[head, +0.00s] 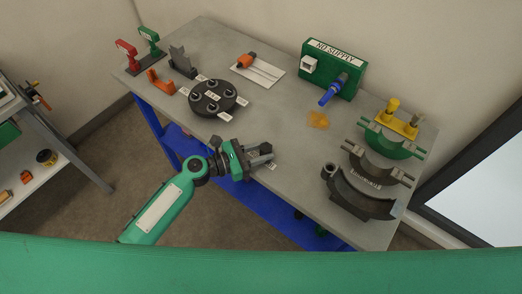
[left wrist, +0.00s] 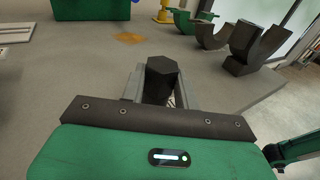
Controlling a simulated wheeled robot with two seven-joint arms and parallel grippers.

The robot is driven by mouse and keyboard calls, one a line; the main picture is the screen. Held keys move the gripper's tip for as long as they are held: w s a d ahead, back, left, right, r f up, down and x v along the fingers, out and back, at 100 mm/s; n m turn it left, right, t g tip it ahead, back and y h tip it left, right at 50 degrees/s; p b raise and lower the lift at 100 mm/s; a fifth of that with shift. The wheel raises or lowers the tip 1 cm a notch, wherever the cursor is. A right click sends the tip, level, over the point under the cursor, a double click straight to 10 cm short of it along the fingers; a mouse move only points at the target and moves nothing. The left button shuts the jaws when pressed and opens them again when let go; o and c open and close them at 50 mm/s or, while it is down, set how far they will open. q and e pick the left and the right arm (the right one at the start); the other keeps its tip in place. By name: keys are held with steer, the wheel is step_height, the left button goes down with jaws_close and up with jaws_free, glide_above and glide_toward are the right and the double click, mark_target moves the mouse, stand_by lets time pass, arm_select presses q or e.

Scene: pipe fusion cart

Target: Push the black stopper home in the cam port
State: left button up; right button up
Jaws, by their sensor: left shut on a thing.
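My left gripper (head: 264,155) is over the near edge of the grey table. In the left wrist view its fingers (left wrist: 161,88) are shut on a black six-sided piece, which looks like the black stopper (left wrist: 162,72). In the head view the stopper is hard to tell from the dark fingers. A green box marked "NO SUPPLY" (head: 345,69) stands at the back of the table, with a white square fitting (head: 309,64) and a blue fitting (head: 333,90) on its front. I cannot tell for certain which part is the cam port.
A round dark block with labelled sockets (head: 226,87) stands left of centre. Curved clamp shells, one green (head: 388,144) and two dark (head: 357,195), line the right side. An orange patch (head: 318,120) lies before the green box. The middle of the table (head: 275,118) is clear.

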arm_select(q)
steer(key=o, duration=1.1)
steer(key=shift+c, duration=0.2)
arm_select(e)
steer(key=shift+a, duration=0.2)
steer(key=shift+a, duration=0.1)
arm_select(q)
steer(key=shift+a, duration=0.1)
steer(key=shift+s+a, duration=0.2)
steer(key=shift+a, duration=0.15)
steer(key=b+v, duration=0.4)
steer(key=v, duration=0.9)
arm_select(e)
steer(key=shift+d+f, duration=0.15)
steer(key=shift+f, duration=0.85)
steer(key=shift+d+f, duration=0.1)
steer(key=shift+f, duration=0.85)
arm_select(q)
steer(key=shift+r, duration=0.1)
